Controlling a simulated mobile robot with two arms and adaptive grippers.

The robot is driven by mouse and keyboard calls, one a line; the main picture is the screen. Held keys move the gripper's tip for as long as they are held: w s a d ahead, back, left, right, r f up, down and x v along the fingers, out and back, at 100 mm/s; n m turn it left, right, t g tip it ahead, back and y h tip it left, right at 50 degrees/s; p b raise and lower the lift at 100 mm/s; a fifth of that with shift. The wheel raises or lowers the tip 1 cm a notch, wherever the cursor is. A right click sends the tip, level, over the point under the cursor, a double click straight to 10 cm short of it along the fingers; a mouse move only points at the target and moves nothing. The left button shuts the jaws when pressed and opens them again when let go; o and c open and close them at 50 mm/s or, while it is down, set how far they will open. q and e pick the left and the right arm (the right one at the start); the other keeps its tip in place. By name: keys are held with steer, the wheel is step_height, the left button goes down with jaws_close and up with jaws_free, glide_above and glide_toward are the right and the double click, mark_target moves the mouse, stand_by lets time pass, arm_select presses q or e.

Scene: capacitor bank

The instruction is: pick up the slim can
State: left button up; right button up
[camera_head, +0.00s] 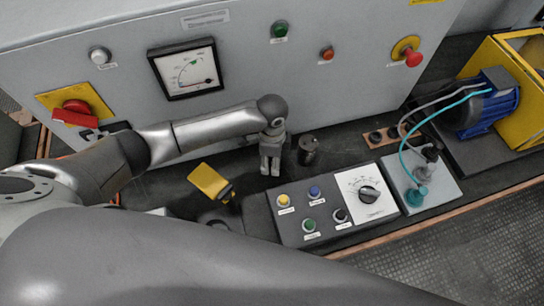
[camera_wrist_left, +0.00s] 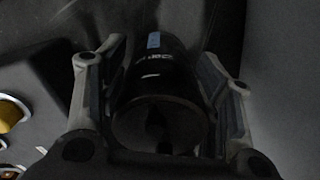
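A slim dark can (camera_head: 308,150) stands upright on the dark bench at the foot of the grey cabinet. My left gripper (camera_head: 270,171) points down just left of the can in the head view, with a small gap visible between its fingers. In the left wrist view the black can (camera_wrist_left: 160,75), with a small blue and white label, appears between the two spread fingers of the left gripper (camera_wrist_left: 163,100). I cannot tell whether either finger touches it. The can still stands on the bench. My right gripper is not in view.
A control box (camera_head: 325,222) with several buttons and a dial stands in front of the can. A yellow-handled tool (camera_head: 210,182) lies left. The cabinet wall (camera_head: 250,75) rises behind.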

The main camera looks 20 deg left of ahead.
arm_select(q)
steer(key=c, duration=0.7)
steer(key=shift+c, duration=0.6)
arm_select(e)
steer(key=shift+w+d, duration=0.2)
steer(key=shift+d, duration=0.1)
arm_select(q)
steer(key=shift+r, duration=0.15)
